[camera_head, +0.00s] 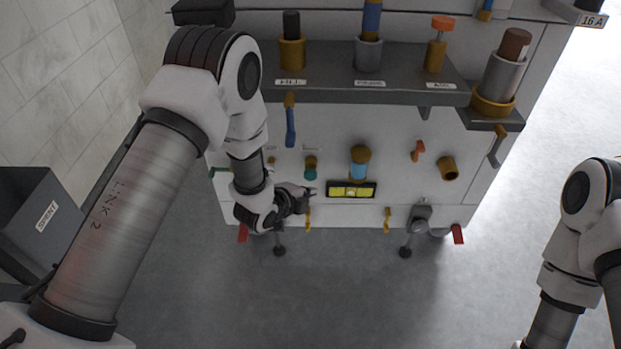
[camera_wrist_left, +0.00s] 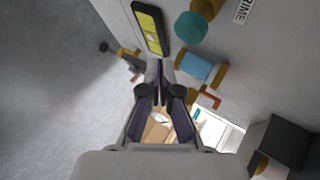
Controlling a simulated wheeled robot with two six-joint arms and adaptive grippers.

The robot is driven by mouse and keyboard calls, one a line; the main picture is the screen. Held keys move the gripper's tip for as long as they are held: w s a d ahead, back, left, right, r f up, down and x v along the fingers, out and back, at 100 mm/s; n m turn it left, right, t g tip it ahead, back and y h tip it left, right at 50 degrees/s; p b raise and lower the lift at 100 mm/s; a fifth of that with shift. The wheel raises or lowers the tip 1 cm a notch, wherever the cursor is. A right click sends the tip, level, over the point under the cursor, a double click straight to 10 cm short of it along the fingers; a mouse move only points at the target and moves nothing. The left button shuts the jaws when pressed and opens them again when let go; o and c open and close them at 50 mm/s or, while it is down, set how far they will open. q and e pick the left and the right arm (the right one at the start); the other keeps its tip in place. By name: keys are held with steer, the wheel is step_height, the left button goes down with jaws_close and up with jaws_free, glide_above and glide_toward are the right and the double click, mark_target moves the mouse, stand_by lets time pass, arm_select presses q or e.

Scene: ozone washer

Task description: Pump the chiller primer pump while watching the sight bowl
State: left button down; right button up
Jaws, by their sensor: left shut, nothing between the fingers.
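The primer pump shows as a teal round knob (camera_head: 311,174) on a brass stem on the front panel. In the left wrist view the teal knob (camera_wrist_left: 191,26) is large, near a label ending in "RIME" (camera_wrist_left: 243,10). The sight bowl (camera_head: 360,163) is a light-blue cylinder with brass ends, right of the knob; it also shows in the left wrist view (camera_wrist_left: 198,67). My left gripper (camera_head: 309,190) is shut and empty, just below the knob in the head view. In the left wrist view its fingertips (camera_wrist_left: 158,72) are together, apart from the knob. My right gripper is out of view.
A yellow level (camera_head: 351,190) sits below the sight bowl. A blue-handled lever (camera_head: 290,122) hangs above the knob. An orange valve handle (camera_head: 417,151) and a brass port (camera_head: 449,168) are to the right. A "SPENT" bin (camera_head: 40,212) stands left. Floor in front is clear.

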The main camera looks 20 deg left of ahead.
mark_target(312, 177)
arm_select(q)
steer(key=shift+w+a, duration=0.2)
steer(key=shift+w, duration=0.35)
steer(key=shift+w+a, duration=0.15)
steer(key=shift+w, duration=0.4)
stand_by(0.6)
steer(key=shift+w+a, duration=0.1)
steer(key=shift+w, duration=0.3)
steer(key=shift+w+a, duration=0.2)
steer(key=shift+w, duration=0.4)
steer(key=shift+w+a, duration=0.15)
steer(key=shift+w, duration=0.4)
stand_by(1.0)
steer(key=shift+r, duration=0.1)
steer(key=shift+s+d+p, duration=0.15)
steer(key=shift+s+d, duration=0.1)
steer(key=shift+s, duration=0.55)
steer(key=shift+s+d+p, duration=0.15)
steer(key=shift+s+d, duration=0.05)
steer(key=shift+s, duration=0.55)
steer(key=shift+s, duration=0.1)
